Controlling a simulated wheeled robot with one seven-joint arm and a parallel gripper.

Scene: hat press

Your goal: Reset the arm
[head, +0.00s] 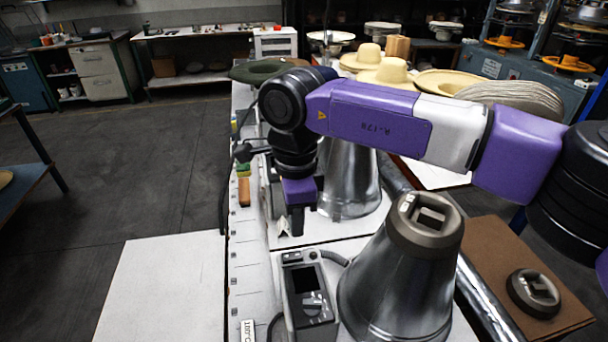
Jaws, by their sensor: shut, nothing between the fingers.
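My arm (375,118), purple and black with a white section, comes in from the right and reaches across the upper middle of the view. It bends down at a black wrist (290,140). My gripper (297,222) hangs below a purple block, pointing down over the white work table (288,249). It is shut and empty, and its fingertips show small and dark. It is left of the rear metal cone (350,182), whose top is hidden by my arm. I cannot tell whether the gripper touches anything.
A front metal cone (400,270) with a slotted cap stands right of a control box (310,295). A slotted disc (534,292) lies on a brown board (500,262). Straw hats (388,74) and a green hat (262,71) sit behind my arm. Dark floor (150,170) is open at left.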

